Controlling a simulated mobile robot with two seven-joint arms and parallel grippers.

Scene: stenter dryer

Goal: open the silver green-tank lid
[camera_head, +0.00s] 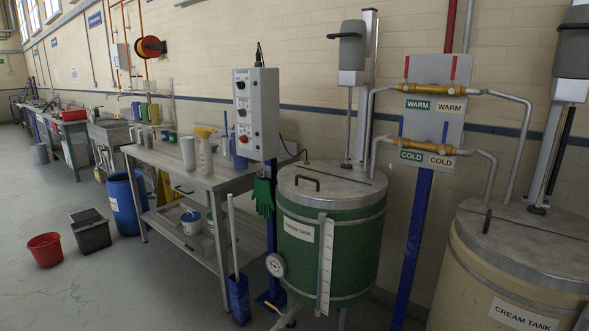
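The green tank (340,262) stands right of the middle, with a white label reading as green tank and a white scale strip down its front. Its round silver lid (340,190) lies flat on top and looks shut. A dark bar handle (307,182) sits on the lid's left part. A dark rod and a column with a grey motor rise behind the lid. Neither of my grippers shows in this view.
A cream tank (510,285) stands at the right. A blue post (412,245) with warm and cold valves stands between the tanks. A control box (256,113) and a steel table (190,174) with bottles are to the left.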

